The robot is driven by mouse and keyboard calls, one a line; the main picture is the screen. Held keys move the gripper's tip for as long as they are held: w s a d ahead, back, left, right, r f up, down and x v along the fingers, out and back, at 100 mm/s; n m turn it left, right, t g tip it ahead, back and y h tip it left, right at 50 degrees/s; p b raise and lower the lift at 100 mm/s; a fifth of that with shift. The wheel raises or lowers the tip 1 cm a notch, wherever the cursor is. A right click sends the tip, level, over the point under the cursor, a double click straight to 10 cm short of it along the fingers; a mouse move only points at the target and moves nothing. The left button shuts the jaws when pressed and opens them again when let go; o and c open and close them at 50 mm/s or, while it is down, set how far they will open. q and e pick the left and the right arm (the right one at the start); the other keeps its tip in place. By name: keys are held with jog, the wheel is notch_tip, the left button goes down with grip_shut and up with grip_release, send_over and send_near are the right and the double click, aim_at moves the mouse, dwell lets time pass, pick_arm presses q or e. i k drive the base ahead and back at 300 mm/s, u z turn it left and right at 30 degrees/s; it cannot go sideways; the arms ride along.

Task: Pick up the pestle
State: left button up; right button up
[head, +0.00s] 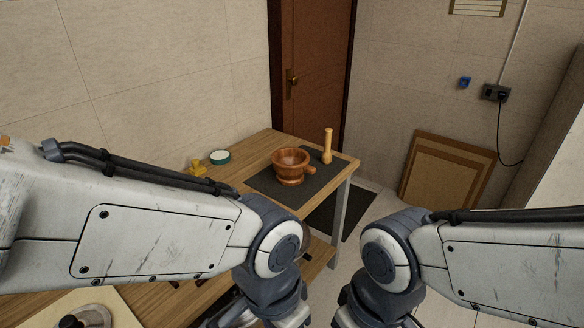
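The pestle (327,146) is a light wooden rod with a thicker lower end. It stands upright on a dark mat (266,180) near the far right corner of the wooden table. The brown wooden mortar (290,165), a bowl with a side handle, stands on the same mat just left of the pestle, apart from it. My two arms come in from the left and right and bend downward in front of the table. Both grippers are below the picture's bottom edge, so their state is hidden.
A wooden table (258,147) runs along the left wall. A green-and-white round container (220,157) and a yellow object (197,169) lie left of the mortar. A lid-like item (92,316) is at bottom left. Brown boards (443,178) lean on the back wall; a door (312,60) is behind.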

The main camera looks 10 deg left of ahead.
aim_at(326, 159)
jog(key=z, duration=0.35)
jog(key=i, duration=0.5)
jog(key=z, duration=0.7)
jog(key=i, duration=1.55)
jog(key=u, duration=0.6)
